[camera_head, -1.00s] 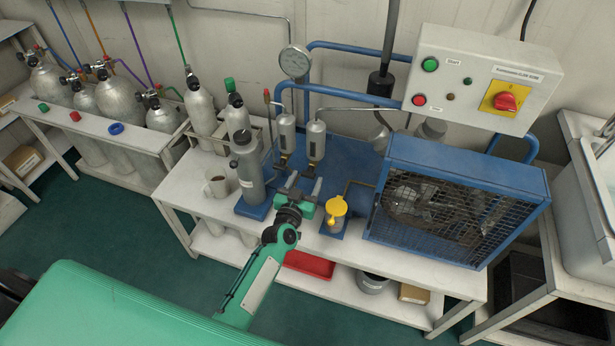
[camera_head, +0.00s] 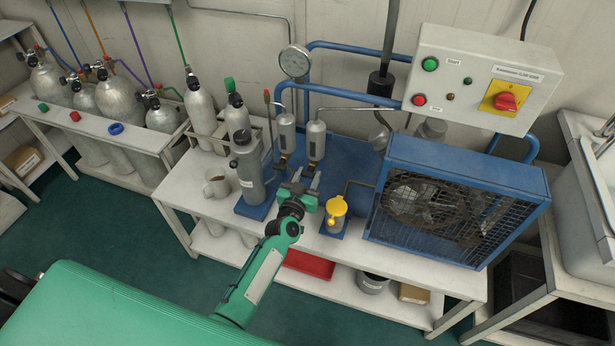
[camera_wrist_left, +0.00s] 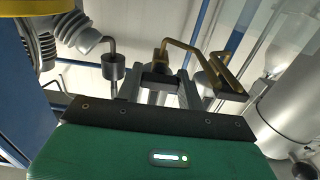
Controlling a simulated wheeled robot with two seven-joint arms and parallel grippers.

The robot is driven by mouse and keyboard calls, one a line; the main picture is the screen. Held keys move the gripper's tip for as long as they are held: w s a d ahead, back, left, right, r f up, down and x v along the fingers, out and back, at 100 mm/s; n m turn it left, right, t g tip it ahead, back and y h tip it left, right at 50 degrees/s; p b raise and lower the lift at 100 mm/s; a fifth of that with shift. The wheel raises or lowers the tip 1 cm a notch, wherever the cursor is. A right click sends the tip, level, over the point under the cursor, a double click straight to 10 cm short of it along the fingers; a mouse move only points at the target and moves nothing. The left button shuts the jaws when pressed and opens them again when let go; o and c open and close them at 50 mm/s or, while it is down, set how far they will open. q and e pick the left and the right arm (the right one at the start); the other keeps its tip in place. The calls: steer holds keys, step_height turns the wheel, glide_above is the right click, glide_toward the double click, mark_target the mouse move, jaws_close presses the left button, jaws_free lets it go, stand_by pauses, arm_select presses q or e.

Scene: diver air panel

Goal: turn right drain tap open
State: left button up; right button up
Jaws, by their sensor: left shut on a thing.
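Two silver filter bottles stand side by side on the blue panel, a left one (camera_head: 286,134) and a right one (camera_head: 316,140). My left gripper (camera_head: 307,176) is below the right bottle, its fingers pointing toward the panel. In the left wrist view, the brass right drain tap (camera_wrist_left: 163,52) sits between the tips of my left gripper (camera_wrist_left: 160,82), and the jaws are shut on it. The other brass tap (camera_wrist_left: 228,84) shows to its right in that view, outside the fingers. In the head view the gripper mostly hides the right tap. My right gripper is out of view.
A grey cylinder (camera_head: 248,170) stands close left of the gripper. A yellow-capped pot (camera_head: 336,208) stands close right, with the blue caged compressor (camera_head: 455,200) beyond it. A mug (camera_head: 216,186) is on the white bench (camera_head: 185,195). A pressure gauge (camera_head: 295,61) is above.

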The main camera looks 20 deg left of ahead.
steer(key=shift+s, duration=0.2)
arm_select(q)
steer(key=shift+n, duration=1.2)
steer(key=n, duration=0.5)
steer(key=shift+d, duration=0.1)
steer(key=n, duration=0.6)
steer(key=shift+b, duration=0.4)
steer(key=shift+n, duration=1.3)
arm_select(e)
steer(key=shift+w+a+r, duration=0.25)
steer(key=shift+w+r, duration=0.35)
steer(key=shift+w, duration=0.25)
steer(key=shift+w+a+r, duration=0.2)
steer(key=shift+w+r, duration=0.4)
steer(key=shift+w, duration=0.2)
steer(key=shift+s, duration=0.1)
arm_select(q)
steer(key=o, duration=1)
steer(key=shift+s, duration=0.15)
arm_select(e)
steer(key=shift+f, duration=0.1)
